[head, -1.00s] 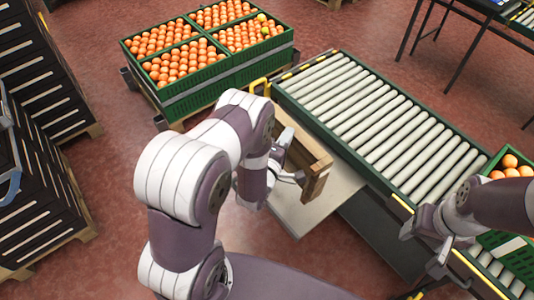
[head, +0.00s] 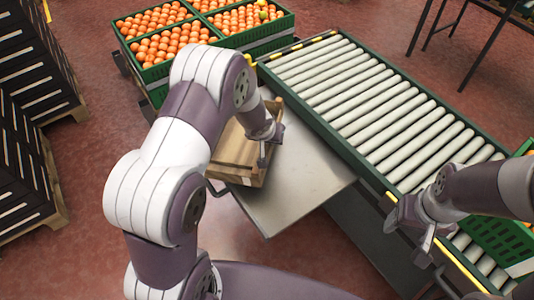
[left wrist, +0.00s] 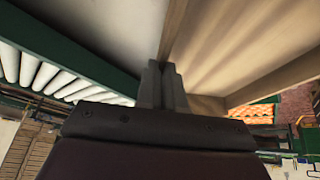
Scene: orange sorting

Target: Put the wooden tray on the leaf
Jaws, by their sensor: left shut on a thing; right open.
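The wooden tray (head: 237,156) is at the left side of the grey metal leaf (head: 310,186) beside the conveyor. My left gripper (head: 272,136) is shut on the tray's wall on the conveyor side. In the left wrist view the fingers (left wrist: 163,72) pinch that wall, and the tray's inside (left wrist: 235,45) shows to the right. My left arm hides part of the tray. I cannot tell whether the tray touches the leaf. My right gripper (head: 408,238) is open and empty over the conveyor's near edge.
The roller conveyor (head: 365,100) runs along the leaf's right side. Green crates of oranges (head: 165,45) stand at the back left. Dark stacked crates (head: 28,160) stand at the far left. A green crate (head: 500,235) is at the right, partly behind my right arm.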

